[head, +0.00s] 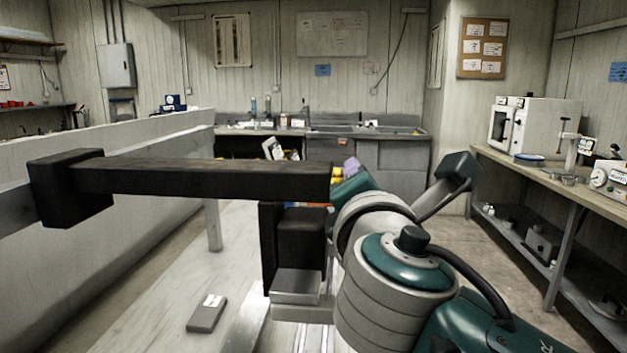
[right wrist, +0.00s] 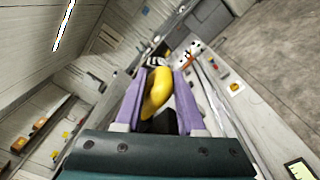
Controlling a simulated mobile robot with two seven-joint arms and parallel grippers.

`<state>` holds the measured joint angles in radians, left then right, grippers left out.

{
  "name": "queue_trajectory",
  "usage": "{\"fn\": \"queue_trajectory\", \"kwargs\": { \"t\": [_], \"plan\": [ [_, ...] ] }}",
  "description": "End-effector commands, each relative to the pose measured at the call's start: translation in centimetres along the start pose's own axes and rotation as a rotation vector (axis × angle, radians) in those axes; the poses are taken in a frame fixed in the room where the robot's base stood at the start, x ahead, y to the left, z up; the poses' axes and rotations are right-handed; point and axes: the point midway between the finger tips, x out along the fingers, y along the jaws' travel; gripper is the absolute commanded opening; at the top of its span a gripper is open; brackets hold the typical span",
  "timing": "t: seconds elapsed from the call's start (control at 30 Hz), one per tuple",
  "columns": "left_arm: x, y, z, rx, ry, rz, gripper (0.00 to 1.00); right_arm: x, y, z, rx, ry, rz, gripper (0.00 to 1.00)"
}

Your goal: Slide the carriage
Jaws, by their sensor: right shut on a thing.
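In the right wrist view, my right gripper (right wrist: 158,82) has its purple fingers on either side of a curved yellow handle (right wrist: 155,98) and is shut on it. A black part shows below the handle, between the fingers. In the head view, a bit of the yellow handle (head: 338,173) and a purple finger (head: 351,166) show behind my right arm. A black block (head: 302,238) with a grey metal base stands left of that arm; I cannot tell whether it is part of the carriage. My arm hides much of the handle's surroundings. My left gripper is not in view.
A long black beam (head: 200,178) crosses the head view above a pale bench top (head: 170,285). A small grey box (head: 207,313) lies on that top. A workbench (head: 560,185) with instruments runs along the right wall. Open floor lies between it and my arm.

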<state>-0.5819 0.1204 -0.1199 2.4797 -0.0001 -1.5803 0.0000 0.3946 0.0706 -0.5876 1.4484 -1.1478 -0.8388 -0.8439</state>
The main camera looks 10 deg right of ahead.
Motion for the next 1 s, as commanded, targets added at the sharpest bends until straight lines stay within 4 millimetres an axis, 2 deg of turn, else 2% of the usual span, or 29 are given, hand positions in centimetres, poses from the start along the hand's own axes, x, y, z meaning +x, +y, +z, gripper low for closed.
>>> {"fn": "queue_trajectory", "kwargs": {
  "t": [0.03,0.5,0.53,0.6,0.7,1.0],
  "plan": [
    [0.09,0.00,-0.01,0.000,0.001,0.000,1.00,-0.06,-1.05,-0.21,-0.010,0.002,-0.022,0.00],
    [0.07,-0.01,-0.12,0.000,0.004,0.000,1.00,-0.05,-1.05,-0.20,-0.010,0.002,-0.022,0.00],
    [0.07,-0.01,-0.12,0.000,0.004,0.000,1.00,-0.05,-1.05,-0.20,-0.010,0.002,-0.022,0.40],
    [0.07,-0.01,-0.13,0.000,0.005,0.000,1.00,-0.05,-0.99,-0.20,-0.009,0.003,-0.021,0.48],
    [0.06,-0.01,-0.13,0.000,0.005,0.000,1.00,-0.06,-0.85,-0.21,-0.008,0.003,-0.018,0.58],
    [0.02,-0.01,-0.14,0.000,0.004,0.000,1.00,-0.06,-0.46,-0.18,-0.004,0.003,-0.009,0.58]
  ]
}}
